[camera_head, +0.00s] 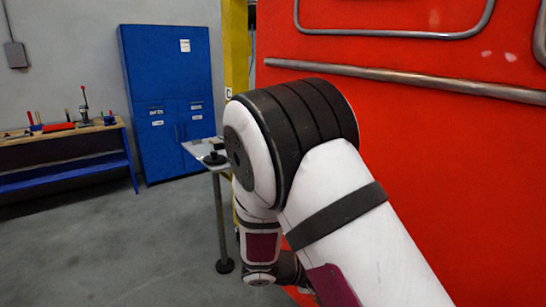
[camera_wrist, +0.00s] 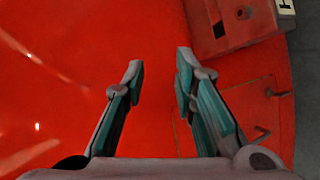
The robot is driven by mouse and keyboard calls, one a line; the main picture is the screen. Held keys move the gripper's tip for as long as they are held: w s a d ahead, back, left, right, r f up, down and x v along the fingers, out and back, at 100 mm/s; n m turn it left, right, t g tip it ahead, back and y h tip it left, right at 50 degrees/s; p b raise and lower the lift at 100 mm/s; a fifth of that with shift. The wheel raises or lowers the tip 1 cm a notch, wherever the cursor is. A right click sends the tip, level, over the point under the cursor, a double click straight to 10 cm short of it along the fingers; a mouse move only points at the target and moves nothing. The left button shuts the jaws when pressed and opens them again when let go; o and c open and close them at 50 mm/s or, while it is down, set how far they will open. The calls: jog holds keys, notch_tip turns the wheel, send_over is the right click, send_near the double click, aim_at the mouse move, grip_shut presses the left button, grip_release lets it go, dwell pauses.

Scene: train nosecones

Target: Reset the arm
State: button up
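My gripper (camera_wrist: 160,75) shows in the wrist view with its two teal-padded fingers apart and nothing between them. It faces the red nosecone surface (camera_wrist: 90,35), which fills most of that view; I cannot tell how far off it is. In the head view my white and black arm is bent at a large joint in the middle, and its far part hangs down. The gripper itself does not show clearly in the head view. The red nosecone (camera_head: 450,170) stands close on the right, beside my arm.
A metal rail (camera_head: 400,76) runs along the red surface. A small table (camera_head: 220,205) stands behind my arm, near a yellow post (camera_head: 236,50). A blue cabinet (camera_head: 165,90) and workbench (camera_head: 60,135) stand at the back left. The grey floor (camera_head: 120,250) at left is clear.

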jog(key=s+r+m+t+y, duration=0.2)
jog(key=s+r+y, duration=1.1)
jog(key=s+r, duration=0.8)
jog(key=shift+s+r+t, duration=0.25)
jog(key=shift+s+t, duration=0.15)
jog(key=shift+s, duration=0.2)
jog(key=shift+d, duration=0.15)
jog(key=shift+d+m, duration=0.2)
jog(key=shift+m, duration=0.1)
